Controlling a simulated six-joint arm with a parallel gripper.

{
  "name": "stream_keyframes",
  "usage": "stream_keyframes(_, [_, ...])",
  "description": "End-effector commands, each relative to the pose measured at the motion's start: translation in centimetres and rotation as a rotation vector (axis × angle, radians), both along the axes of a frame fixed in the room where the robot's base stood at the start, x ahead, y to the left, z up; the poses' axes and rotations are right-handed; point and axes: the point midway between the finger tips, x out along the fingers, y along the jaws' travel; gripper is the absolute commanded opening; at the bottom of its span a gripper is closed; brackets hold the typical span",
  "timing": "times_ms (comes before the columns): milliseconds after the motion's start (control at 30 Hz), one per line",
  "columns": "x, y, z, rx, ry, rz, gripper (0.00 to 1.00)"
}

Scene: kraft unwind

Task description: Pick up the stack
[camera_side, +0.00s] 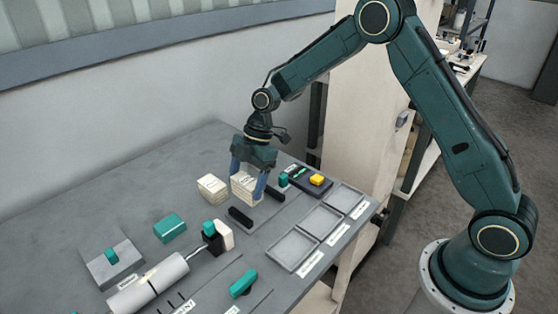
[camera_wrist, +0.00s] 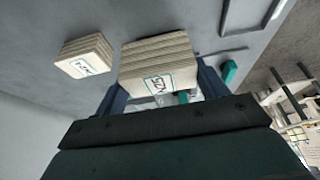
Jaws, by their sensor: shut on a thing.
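A cream, layered stack (camera_side: 244,187) is between the blue fingers of my gripper (camera_side: 248,184) in the side view. My gripper is shut on this stack, with one finger on each side. In the wrist view the stack (camera_wrist: 158,64) shows a teal-edged label on its face, between the fingers of my gripper (camera_wrist: 160,88). I cannot tell whether its underside touches the table. A second, similar cream stack (camera_side: 212,188) sits on the table to the left; it also shows in the wrist view (camera_wrist: 85,57).
Black bars (camera_side: 240,217) lie close in front of the held stack. A dark control box (camera_side: 311,181) with a yellow button stands to the right. Grey trays (camera_side: 293,250) line the right edge. A teal block (camera_side: 169,228) and a white roll (camera_side: 148,284) are at left.

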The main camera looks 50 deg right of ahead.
Motion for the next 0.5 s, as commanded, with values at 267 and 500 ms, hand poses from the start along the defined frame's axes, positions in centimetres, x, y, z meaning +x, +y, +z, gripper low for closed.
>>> stream_keyframes(267, [0.1,0.0,6.4,0.001,-0.004,0.0,0.46])
stream_keyframes(500, [0.0,0.0,10.7,0.0,-0.004,0.001,0.46])
